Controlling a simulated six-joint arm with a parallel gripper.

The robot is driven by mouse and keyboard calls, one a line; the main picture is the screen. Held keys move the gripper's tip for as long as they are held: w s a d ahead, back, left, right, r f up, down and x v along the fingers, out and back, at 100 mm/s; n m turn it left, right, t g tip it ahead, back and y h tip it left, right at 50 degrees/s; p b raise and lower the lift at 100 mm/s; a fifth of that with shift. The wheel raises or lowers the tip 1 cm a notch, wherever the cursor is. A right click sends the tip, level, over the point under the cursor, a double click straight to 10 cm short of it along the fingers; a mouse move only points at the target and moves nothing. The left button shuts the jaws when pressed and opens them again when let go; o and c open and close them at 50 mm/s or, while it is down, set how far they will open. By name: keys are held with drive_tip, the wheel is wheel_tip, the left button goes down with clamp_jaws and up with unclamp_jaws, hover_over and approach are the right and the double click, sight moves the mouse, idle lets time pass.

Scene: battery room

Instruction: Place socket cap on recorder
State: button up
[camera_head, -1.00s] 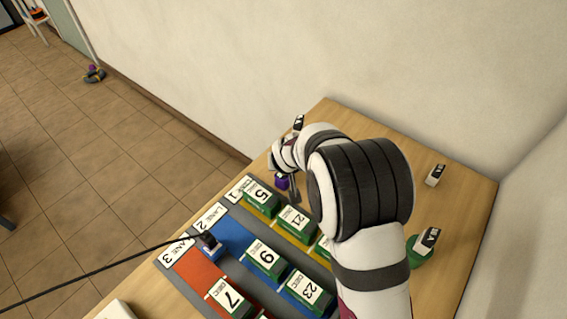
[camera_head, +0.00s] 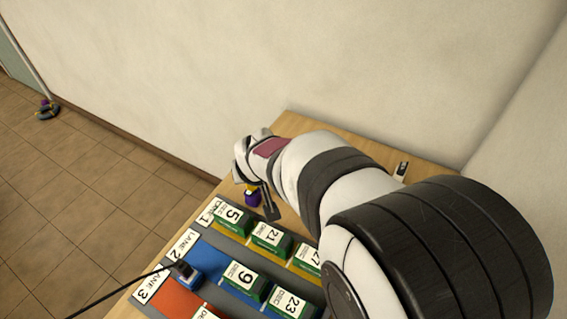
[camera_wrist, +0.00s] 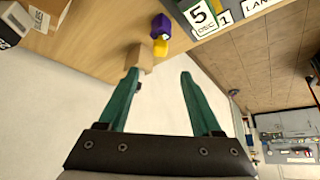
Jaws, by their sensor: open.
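A small purple piece (camera_head: 252,199) with a yellow part (camera_head: 250,188) stands on the table near the far end of lane 1. In the wrist view the purple piece (camera_wrist: 161,25) and yellow part (camera_wrist: 160,47) lie beyond my fingertips. A blue unit (camera_head: 187,277) with a black plug and cable sits at the lane 2 end. I cannot tell for sure which of these is the socket cap or the recorder. My gripper (camera_wrist: 160,74) is open, with nothing between its green fingers. In the head view my arm partly hides the fingers.
A tan block (camera_wrist: 140,57) shows by the left fingertip in the wrist view. Several green batteries with date labels, such as the one marked 5 (camera_head: 232,218), stand in the lanes. A small labelled box (camera_head: 401,171) is at the back. The wall runs close behind the table.

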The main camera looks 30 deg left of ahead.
drive_tip(key=d+r+m+g+h, duration=0.1)
drive_tip(key=d+r+m+h, duration=0.15)
drive_tip(key=d, duration=0.75)
drive_tip(key=d+r+m+h, duration=0.1)
drive_tip(key=d+m, duration=0.3)
drive_tip(key=d, duration=0.6)
drive_tip(key=s+d+m+g, duration=0.1)
drive_tip(key=s+d+m, duration=0.3)
drive_tip(key=s+d, duration=0.3)
drive_tip(key=s+d+m+g, duration=0.2)
drive_tip(key=s+d+m, duration=0.2)
drive_tip(key=s+d, duration=0.3)
drive_tip(key=s, duration=0.5)
drive_tip(key=shift+r+g+y, duration=0.3)
drive_tip(key=shift+y, duration=0.05)
